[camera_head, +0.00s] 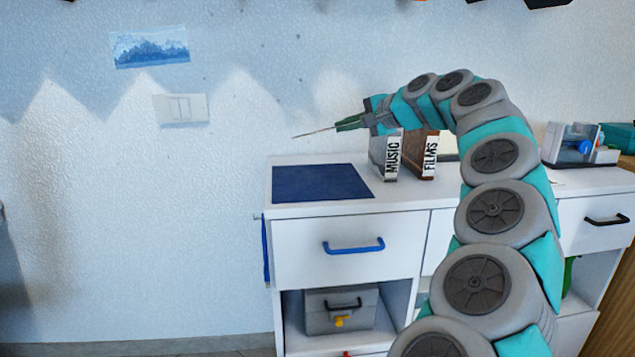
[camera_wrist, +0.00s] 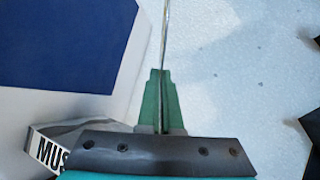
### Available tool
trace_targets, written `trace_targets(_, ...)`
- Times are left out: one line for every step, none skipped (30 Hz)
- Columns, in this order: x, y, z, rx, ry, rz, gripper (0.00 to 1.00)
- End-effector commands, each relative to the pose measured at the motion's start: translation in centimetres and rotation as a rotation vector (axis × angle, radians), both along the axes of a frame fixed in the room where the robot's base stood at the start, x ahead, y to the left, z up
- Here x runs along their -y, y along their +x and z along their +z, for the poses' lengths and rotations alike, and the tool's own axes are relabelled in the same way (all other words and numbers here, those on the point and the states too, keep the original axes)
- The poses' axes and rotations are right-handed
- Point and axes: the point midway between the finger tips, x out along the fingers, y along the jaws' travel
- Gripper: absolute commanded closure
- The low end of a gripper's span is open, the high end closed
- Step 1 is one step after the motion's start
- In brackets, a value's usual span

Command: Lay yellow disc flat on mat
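My gripper (camera_head: 348,124) is raised above the white cabinet, at the level of the box tops, with its green fingers pointing left. It also shows in the wrist view (camera_wrist: 161,98), the fingers closed together on a thin disc (camera_wrist: 166,35). The disc is seen nearly edge-on, as a thin line, so its yellow colour is hard to make out. In the head view the disc (camera_head: 313,132) sticks out left past the fingertips. The dark blue mat (camera_head: 320,183) lies flat and empty on the cabinet's left end, below the disc. The mat (camera_wrist: 65,40) is at upper left in the wrist view.
A MUSIC box (camera_head: 384,160) and a FILMS box (camera_head: 425,160) stand right of the mat, below my wrist. The MUSIC box (camera_wrist: 55,150) is near my gripper in the wrist view. A wall (camera_head: 150,230) is behind. A grey case (camera_head: 342,308) sits in the lower compartment.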

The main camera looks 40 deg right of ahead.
Motion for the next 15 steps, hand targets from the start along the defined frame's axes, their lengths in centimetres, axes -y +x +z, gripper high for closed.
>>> trace_targets(0.0, 0.0, -0.8, 0.000, 0.000, 0.000, 1.00)
trace_targets(0.0, 0.0, -1.1, 0.000, 0.000, 0.001, 1.00)
trace_targets(0.0, 0.0, -1.5, 0.000, 0.000, 0.001, 1.00)
trace_targets(0.0, 0.0, -1.9, 0.000, 0.000, 0.001, 1.00)
trace_targets(0.0, 0.0, -2.2, 0.000, 0.000, 0.001, 1.00)
trace_targets(0.0, -0.1, -2.7, 0.000, 0.000, 0.001, 1.00)
trace_targets(0.0, 0.0, -3.2, 0.000, 0.001, 0.001, 1.00)
trace_targets(0.0, -0.1, -3.6, 0.000, 0.001, 0.001, 1.00)
trace_targets(0.0, -0.1, -4.1, 0.000, 0.001, 0.000, 1.00)
trace_targets(0.0, -0.1, -4.6, 0.000, 0.000, 0.000, 1.00)
trace_targets(0.0, 0.0, -5.0, 0.000, 0.000, 0.000, 1.00)
trace_targets(0.0, 0.0, -5.5, 0.000, 0.000, 0.000, 1.00)
trace_targets(0.0, 0.0, -6.0, 0.000, 0.000, 0.000, 1.00)
trace_targets(0.0, 0.0, -6.4, 0.000, 0.000, 0.000, 1.00)
trace_targets(0.0, 0.0, -6.9, 0.000, 0.000, 0.000, 1.00)
